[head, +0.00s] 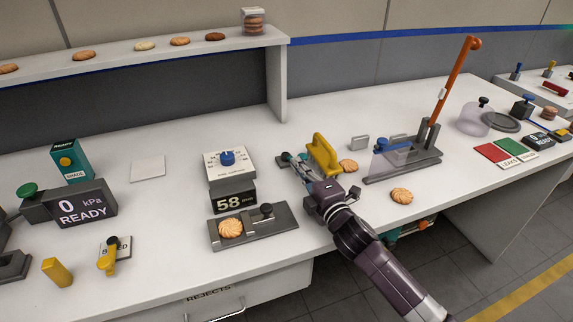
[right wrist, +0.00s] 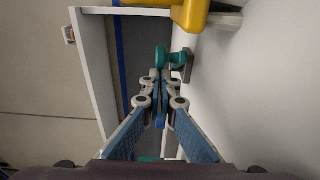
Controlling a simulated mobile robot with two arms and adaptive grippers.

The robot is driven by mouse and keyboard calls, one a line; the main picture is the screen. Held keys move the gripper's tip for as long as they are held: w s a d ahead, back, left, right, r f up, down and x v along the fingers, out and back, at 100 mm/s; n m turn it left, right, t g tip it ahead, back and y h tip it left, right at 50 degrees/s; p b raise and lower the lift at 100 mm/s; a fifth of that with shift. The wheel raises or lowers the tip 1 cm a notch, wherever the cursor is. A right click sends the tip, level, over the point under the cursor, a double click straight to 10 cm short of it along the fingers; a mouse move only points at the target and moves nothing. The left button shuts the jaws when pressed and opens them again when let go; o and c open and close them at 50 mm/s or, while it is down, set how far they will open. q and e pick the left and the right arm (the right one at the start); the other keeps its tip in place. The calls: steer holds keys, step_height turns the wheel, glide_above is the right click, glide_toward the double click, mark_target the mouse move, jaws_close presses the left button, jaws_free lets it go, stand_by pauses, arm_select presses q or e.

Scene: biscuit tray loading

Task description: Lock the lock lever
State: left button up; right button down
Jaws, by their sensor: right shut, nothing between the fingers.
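My right gripper (head: 293,163) reaches in from the lower right over the middle of the table. It is shut and empty, its fingertips (right wrist: 158,88) together in the right wrist view. A yellow handle (head: 322,153) stands upright just right of the fingers; it also shows at the top of the wrist view (right wrist: 192,12). A teal knob (right wrist: 162,58) on a grey mount (right wrist: 182,66) appears just beyond the fingertips in the wrist view; I cannot tell whether they touch. Which part is the lock lever is not clear. My left gripper is not in view.
A dial box (head: 231,165) and a grey biscuit fixture (head: 276,224) stand left of my gripper. An orange-lever press (head: 455,80) with a clear plate stands to the right. Loose biscuits (head: 401,195) lie nearby. The table behind is mostly clear.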

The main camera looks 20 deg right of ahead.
steer(key=shift+w+d+p, duration=0.2)
steer(key=shift+d, duration=0.5)
steer(key=shift+w+d+p, duration=0.15)
steer(key=shift+d, duration=0.5)
steer(key=shift+w+d, duration=0.4)
steer(key=shift+d, duration=0.4)
steer(key=shift+s+f, duration=0.15)
steer(key=shift+s, duration=0.35)
steer(key=s, duration=0.3)
steer(key=s+d, duration=0.1)
steer(key=s, duration=0.6)
steer(key=shift+s+d, duration=0.15)
steer(key=shift+s, duration=0.25)
